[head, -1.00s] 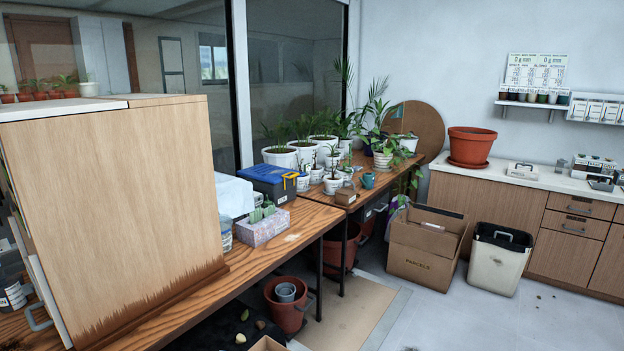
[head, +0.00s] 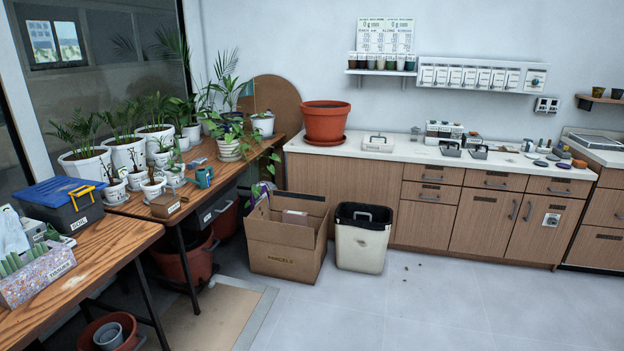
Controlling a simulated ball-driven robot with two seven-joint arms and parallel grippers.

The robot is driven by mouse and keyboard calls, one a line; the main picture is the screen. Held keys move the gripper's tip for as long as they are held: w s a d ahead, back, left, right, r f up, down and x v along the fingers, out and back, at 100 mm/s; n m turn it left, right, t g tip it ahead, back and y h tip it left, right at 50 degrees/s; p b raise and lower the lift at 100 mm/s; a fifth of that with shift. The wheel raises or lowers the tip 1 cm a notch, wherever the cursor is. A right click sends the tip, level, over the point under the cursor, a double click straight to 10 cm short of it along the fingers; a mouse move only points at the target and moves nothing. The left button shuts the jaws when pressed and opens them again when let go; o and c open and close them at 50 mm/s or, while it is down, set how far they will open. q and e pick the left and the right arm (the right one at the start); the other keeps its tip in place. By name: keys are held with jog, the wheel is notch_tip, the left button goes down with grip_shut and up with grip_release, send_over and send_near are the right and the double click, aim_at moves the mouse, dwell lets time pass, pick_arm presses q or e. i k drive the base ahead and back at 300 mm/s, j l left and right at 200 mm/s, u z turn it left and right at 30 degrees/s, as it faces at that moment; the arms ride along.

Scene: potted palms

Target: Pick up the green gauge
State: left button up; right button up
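I cannot make out a green gauge for certain in the head view. Several small items, some dark or greenish (head: 540,162), lie at the right end of the white counter (head: 440,156), too small to identify. Neither of my grippers is in view.
A parcels carton (head: 286,258) and a white bin (head: 360,248) stand before the cabinets. The floor (head: 480,300) at right is clear.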

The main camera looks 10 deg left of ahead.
aim_at(122, 173)
jog(key=i+l, duration=0.15)
jog(key=i, duration=0.55)
jog(key=i+l, duration=0.1)
jog(key=i, duration=0.55)
